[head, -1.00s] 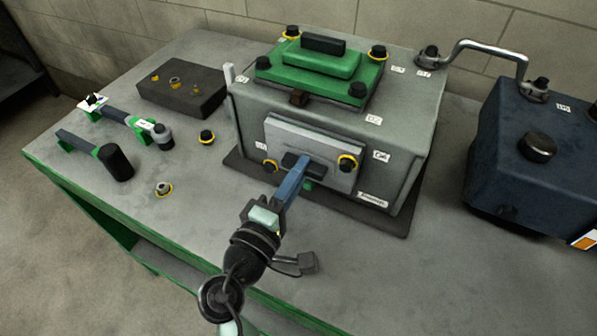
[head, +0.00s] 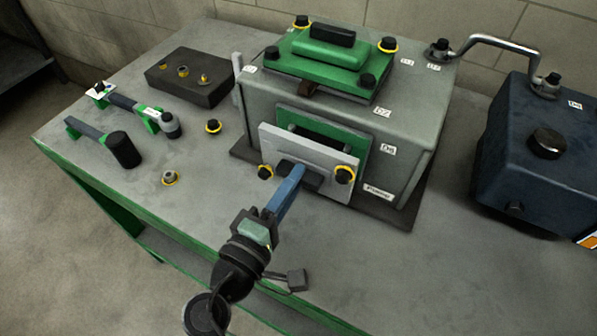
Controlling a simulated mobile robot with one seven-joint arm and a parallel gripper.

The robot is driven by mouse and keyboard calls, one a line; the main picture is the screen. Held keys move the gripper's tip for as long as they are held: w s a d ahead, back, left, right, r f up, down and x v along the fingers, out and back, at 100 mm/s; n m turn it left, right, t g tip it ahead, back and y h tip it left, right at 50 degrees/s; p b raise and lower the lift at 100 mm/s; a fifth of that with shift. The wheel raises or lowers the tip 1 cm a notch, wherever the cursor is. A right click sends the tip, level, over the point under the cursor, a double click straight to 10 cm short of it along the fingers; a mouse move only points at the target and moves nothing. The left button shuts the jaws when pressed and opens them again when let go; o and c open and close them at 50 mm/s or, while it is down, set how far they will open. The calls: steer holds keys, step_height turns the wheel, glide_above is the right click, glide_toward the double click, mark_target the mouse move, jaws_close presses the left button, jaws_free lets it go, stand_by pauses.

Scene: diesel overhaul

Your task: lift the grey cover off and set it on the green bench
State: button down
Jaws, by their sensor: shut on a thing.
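The grey cover (head: 306,152) is a flat plate with a dark handle block in its middle and a black bolt with a yellow ring near each of two corners. It stands upright, apart from the front of the grey engine block (head: 408,120). A green-framed opening (head: 331,131) shows on the block above and behind it. My gripper (head: 289,184) is shut on the cover's dark handle, which is partly hidden by the fingers. The green bench (head: 80,184) has a grey top and green edges, with bare top left of and in front of the block.
A green top cover (head: 332,56) sits on the block. Tools (head: 122,148), a dark tray (head: 190,90) and loose yellow-ringed bolts (head: 213,126) lie to the left. A blue tank (head: 540,150) with a metal pipe (head: 500,40) stands right.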

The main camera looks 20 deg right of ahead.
steer(key=shift+s+a+r, duration=0.1)
steer(key=shift+s+a, duration=0.15)
steer(key=shift+a, duration=0.1)
steer(key=v, duration=1.4)
steer(key=shift+p, duration=0.45)
